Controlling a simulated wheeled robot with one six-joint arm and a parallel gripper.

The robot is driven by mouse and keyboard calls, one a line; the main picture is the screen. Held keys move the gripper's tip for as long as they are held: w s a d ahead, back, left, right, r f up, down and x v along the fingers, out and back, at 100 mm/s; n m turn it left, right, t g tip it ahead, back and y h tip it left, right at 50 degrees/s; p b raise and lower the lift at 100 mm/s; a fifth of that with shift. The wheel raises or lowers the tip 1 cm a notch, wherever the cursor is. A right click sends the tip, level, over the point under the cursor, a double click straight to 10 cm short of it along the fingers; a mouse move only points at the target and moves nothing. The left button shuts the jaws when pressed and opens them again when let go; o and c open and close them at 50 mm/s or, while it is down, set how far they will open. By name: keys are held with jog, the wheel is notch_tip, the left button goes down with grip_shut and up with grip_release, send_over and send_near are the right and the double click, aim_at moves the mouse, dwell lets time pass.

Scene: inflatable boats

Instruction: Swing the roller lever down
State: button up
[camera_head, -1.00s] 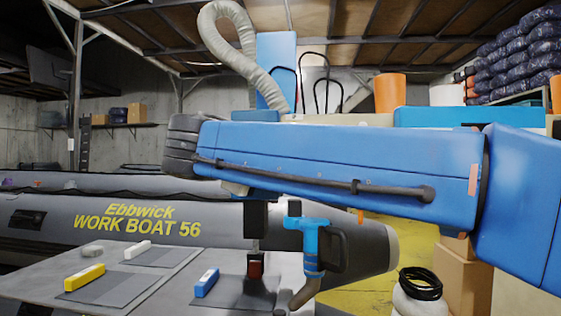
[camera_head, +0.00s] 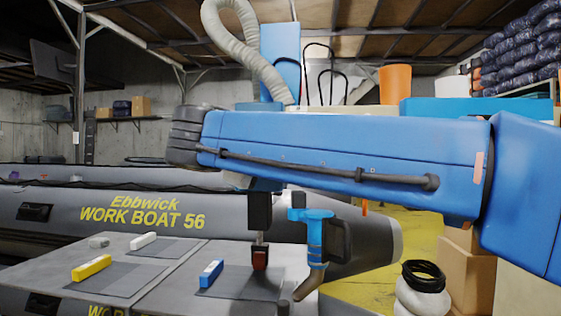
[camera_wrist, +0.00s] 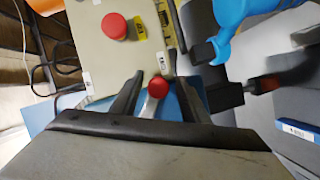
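A lever with a red ball knob (camera_wrist: 158,86) and a silver stem stands at a beige panel (camera_wrist: 92,60) in the wrist view. My gripper (camera_wrist: 158,82) is open, with one dark finger on each side of the knob; gaps seem to show on both sides. In the head view my blue arm hides the gripper and this lever. A black holder (camera_head: 260,211) with a dark red roller-like piece (camera_head: 260,258) hangs above the bench, left of a blue tool (camera_head: 317,233) with a black handle. I cannot tell how the lever joins the roller.
A red button (camera_wrist: 115,26) sits on the panel. The blue tool (camera_wrist: 228,14) and black parts (camera_wrist: 224,97) are close to the right finger. The grey bench (camera_head: 140,300) carries yellow, white and blue blocks. A grey boat (camera_head: 60,212) lies behind. Black cables (camera_wrist: 37,50) hang at left.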

jog(key=v, duration=1.7)
jog(key=shift+s, duration=0.2)
